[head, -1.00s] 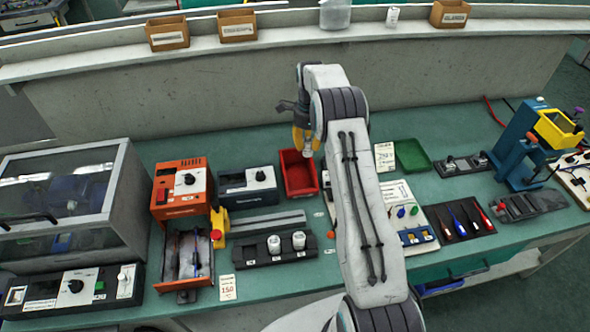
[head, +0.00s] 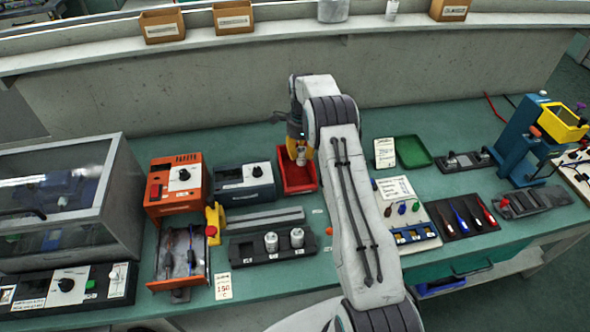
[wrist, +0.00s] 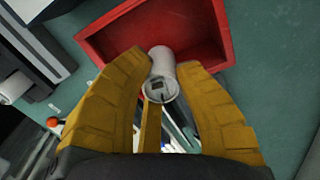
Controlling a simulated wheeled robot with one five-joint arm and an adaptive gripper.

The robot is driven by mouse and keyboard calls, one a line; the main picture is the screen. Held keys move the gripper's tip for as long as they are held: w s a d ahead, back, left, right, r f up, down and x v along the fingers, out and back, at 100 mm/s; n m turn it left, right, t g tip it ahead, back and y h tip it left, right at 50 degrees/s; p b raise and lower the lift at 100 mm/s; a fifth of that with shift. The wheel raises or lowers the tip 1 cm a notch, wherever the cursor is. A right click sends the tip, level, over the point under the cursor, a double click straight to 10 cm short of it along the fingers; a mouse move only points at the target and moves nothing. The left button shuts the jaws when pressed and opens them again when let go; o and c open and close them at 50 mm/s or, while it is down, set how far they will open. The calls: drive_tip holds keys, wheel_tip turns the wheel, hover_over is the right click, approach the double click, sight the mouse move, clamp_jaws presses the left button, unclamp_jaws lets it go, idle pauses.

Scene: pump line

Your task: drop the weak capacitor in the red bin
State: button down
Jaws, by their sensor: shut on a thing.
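My gripper (wrist: 162,95) has yellow fingers shut on a pale cylindrical capacitor (wrist: 161,65) with a marked end face. In the wrist view the capacitor is held between the fingertips, in front of the red bin (wrist: 110,42). In the head view my gripper (head: 299,150) hangs over the red bin (head: 297,182), and the capacitor (head: 300,158) shows at its tips. The bin's visible floor is empty; part of it is hidden by the gripper. Two other white capacitors (head: 271,242) stand upright in a black holder (head: 245,250) in front of the bin.
A dark device (head: 245,184) stands left of the bin, beside an orange unit (head: 177,186). A green tray (head: 412,152) and a white card (head: 385,153) lie to the right. The bench behind the bin is clear up to the grey wall (head: 220,90).

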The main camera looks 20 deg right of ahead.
drive_tip(key=shift+f, duration=0.1)
drive_tip(key=c, duration=0.9)
unclamp_jaws()
drive_tip(key=shift+c, duration=0.2)
wheel_tip(320, 180, up, 12)
idle(0.4)
